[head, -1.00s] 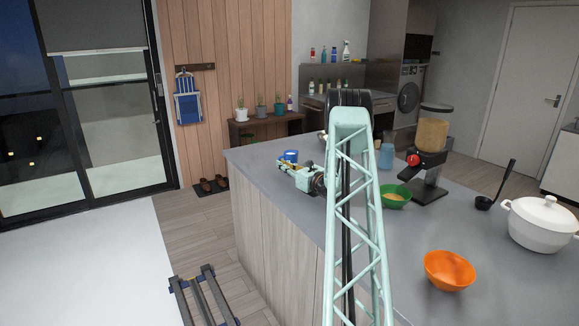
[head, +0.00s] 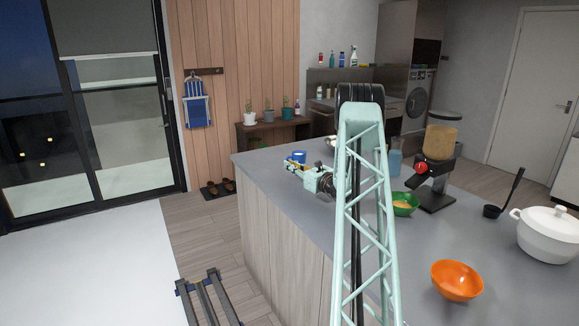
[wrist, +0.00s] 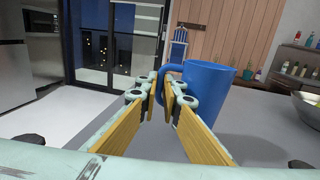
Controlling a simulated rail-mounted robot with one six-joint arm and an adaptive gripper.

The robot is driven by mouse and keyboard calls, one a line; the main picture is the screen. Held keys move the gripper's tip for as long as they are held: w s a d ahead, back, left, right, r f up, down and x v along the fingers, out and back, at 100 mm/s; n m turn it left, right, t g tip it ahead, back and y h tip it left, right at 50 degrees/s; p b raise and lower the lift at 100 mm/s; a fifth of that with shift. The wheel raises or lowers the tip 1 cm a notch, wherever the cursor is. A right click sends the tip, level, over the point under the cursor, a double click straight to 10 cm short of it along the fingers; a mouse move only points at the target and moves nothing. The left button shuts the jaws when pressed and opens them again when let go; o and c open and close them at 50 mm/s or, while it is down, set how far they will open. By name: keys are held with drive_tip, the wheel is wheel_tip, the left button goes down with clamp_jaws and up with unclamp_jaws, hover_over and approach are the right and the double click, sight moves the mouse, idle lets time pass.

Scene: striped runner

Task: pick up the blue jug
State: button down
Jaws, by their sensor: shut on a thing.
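The blue jug (wrist: 212,98) is upright and close in the wrist view, right of centre, with its handle (wrist: 166,74) towards my gripper. My gripper (wrist: 164,88) has its yellow-padded fingers nearly together around the handle, shut on it. In the head view the jug (head: 299,156) is small, near the far left end of the grey counter (head: 290,195), and my gripper (head: 293,166) is just in front of it. I cannot tell whether the jug's base touches the counter. My fingers hide part of the handle.
On the counter, to the right of my arm, are a green bowl (head: 405,208), a dispenser (head: 436,165), an orange bowl (head: 457,281), a ladle (head: 492,211) and a white pot (head: 549,236). A light-blue container (head: 395,163) stands behind my arm. The counter's left edge is near the jug.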

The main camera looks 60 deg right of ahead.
drive_tip(key=s+a+r+p, duration=0.1)
drive_tip(key=s+a, duration=0.9)
drive_tip(key=shift+r+p, duration=0.25)
drive_tip(key=shift+p, duration=0.05)
drive_tip(key=shift+s, duration=0.1)
idle(0.4)
